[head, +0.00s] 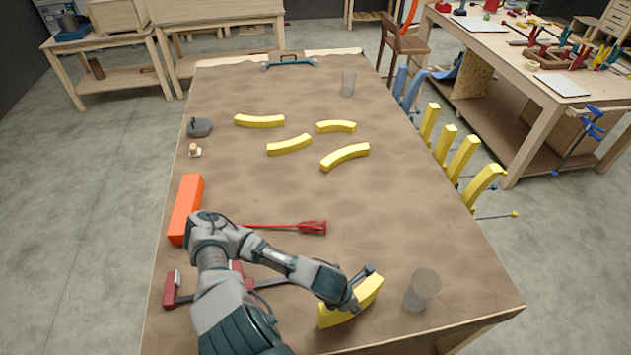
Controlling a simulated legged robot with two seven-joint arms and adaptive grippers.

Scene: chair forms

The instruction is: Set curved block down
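A yellow curved block (366,294) is near the front of the table, right of centre. My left gripper (358,287) is at this block, with fingers on both sides of it, and looks shut on it. The gripper hides part of the block, and I cannot tell whether its underside touches the table (420,215). More yellow curved blocks lie on the table farther back: one at the left (259,121), one at the right (336,126), one in the middle (289,145) and a nearer one (345,156). My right gripper is not in view.
A clear cup (422,290) stands just right of the held block. An orange block (186,208), a red clamp (290,227) and another red clamp (171,289) lie at left. Another cup (348,83) stands at the back. The right middle of the table is clear.

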